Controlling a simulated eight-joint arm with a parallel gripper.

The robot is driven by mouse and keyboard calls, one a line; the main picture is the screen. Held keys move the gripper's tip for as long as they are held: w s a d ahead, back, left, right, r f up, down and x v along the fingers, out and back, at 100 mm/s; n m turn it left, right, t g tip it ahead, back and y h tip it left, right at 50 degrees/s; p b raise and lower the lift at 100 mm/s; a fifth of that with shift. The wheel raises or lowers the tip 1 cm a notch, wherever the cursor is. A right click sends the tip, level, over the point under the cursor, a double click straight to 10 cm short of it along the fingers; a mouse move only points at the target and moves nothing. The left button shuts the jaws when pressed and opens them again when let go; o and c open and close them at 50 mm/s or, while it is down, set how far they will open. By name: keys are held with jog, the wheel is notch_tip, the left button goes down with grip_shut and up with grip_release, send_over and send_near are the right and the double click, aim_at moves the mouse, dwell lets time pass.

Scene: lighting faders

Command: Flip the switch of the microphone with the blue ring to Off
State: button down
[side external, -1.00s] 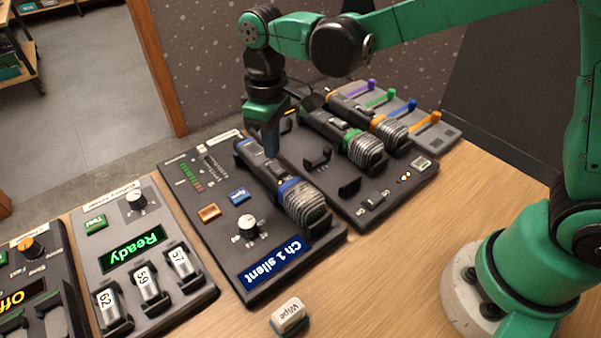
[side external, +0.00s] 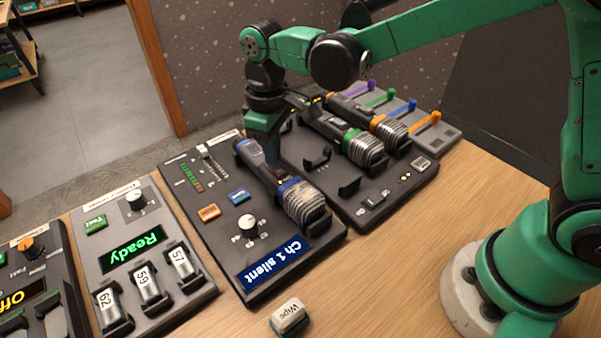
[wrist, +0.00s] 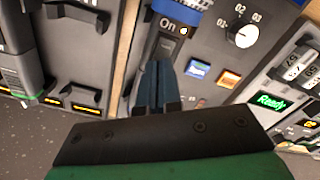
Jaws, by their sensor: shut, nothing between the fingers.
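The microphone with the blue ring (side external: 288,187) lies in its cradle on the dark channel panel (side external: 268,275), its grey mesh head toward the near side. In the wrist view, its handle shows an "On" label (wrist: 167,24) with a small lit amber dot beside it. A dark switch area (wrist: 167,46) lies just below the label. My gripper (side external: 272,163) is shut and empty, pointing down at the microphone's handle. In the wrist view, the closed blue fingertips (wrist: 158,66) are right by the switch area; I cannot tell whether they touch it.
A display (side external: 274,262) on the panel reads "Ch 1 silent". Microphones with a green ring (side external: 351,135) and an orange ring (side external: 377,121) lie to the right, beside an empty cradle (side external: 348,187). A knob (side external: 248,227) and a wipe block (side external: 289,316) stand nearer.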

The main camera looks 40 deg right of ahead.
jog(key=shift+f, duration=0.3)
jog(key=shift+r, duration=3.55)
jog(key=shift+s+d, duration=0.1)
jog(key=shift+d, duration=0.05)
jog(key=s+d+m+t, duration=0.6)
jog(key=s+d+t, duration=0.1)
jog(key=d, duration=0.4)
jog(key=shift+s+f, duration=0.25)
jog(key=shift+s, duration=0.6)
